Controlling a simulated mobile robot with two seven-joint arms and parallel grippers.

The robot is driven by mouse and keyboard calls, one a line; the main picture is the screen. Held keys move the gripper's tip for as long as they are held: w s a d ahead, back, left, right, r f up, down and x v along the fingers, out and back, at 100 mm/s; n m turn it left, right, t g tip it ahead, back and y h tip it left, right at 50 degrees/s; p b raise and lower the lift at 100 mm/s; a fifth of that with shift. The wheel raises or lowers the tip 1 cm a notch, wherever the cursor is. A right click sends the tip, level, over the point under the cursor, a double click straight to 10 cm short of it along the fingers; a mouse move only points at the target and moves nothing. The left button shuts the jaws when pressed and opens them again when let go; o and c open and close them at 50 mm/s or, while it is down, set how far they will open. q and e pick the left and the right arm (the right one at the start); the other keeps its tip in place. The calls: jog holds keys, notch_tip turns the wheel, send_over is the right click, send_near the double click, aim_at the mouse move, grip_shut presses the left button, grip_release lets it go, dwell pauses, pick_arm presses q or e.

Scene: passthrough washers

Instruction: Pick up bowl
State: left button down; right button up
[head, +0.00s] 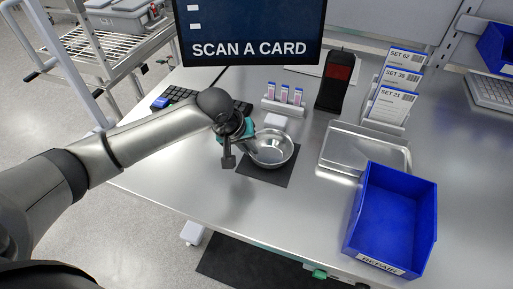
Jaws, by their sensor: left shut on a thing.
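A shiny metal bowl (275,149) sits on or just above a dark square mat (268,172) on the steel table. My left arm reaches in from the left, and my left gripper (252,150) is at the bowl's left rim. It is shut on the rim; its fingertips are small and partly hidden. The bowl looks about level. Whether it touches the mat cannot be told. My right gripper is not in view.
A blue bin (392,222) stands at the right front, with an empty metal tray (365,148) behind it. A card rack (387,105), a black scanner (335,82), a small vial holder (284,100) and a monitor (250,30) stand behind. The table front left of the bin is clear.

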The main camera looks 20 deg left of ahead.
pick_arm(q)
notch_tip(320, 180, up, 20)
jog(key=p, duration=0.3)
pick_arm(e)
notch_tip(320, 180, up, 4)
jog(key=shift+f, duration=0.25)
